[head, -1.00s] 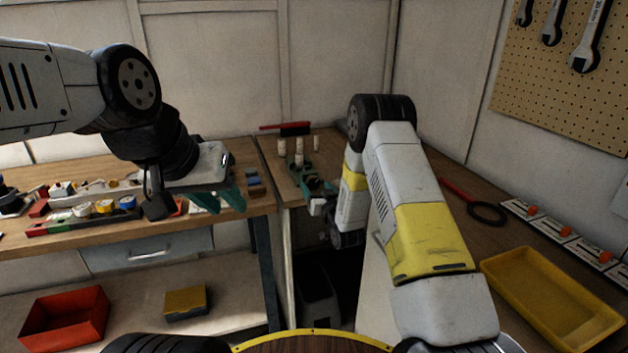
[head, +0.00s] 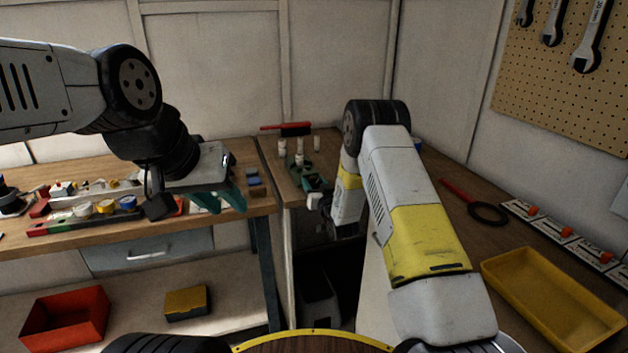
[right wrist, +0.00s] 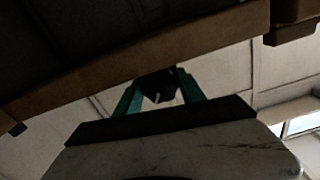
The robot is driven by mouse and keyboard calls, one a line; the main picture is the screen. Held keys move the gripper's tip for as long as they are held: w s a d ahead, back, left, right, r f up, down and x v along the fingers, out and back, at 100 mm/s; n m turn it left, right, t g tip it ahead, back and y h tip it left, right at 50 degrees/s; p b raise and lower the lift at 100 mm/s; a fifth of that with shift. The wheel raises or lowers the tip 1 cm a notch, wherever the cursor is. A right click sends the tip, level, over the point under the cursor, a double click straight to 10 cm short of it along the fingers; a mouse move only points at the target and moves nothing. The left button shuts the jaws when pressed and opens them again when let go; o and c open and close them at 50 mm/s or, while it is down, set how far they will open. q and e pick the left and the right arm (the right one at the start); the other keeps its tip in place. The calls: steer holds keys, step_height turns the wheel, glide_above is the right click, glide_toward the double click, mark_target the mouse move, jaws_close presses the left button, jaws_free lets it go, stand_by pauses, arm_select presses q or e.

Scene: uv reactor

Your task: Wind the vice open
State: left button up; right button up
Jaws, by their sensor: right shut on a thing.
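A small dark green fixture (head: 317,184), which looks like the vice, sits at the front edge of the back bench, partly hidden by my right arm. In the right wrist view, the teal fingers of my right gripper (right wrist: 160,92) are shut on a dark knob-like part (right wrist: 158,84), which I take to be the vice handle, below the bench edge. The vice jaws are too small to judge. My left gripper (head: 219,199) hangs in front of the left bench with its teal fingers apart and nothing visible between them.
White pegs (head: 299,158) and a red-handled brush (head: 294,129) are on the back bench. A red bin (head: 65,318) and a yellow box (head: 186,301) are on the low shelf.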

steer(key=shift+n, duration=3.4)
steer(key=o, duration=1.3)
steer(key=shift+o, duration=0.4)
steer(key=shift+s, duration=0.1)
steer(key=shift+f, duration=0.1)
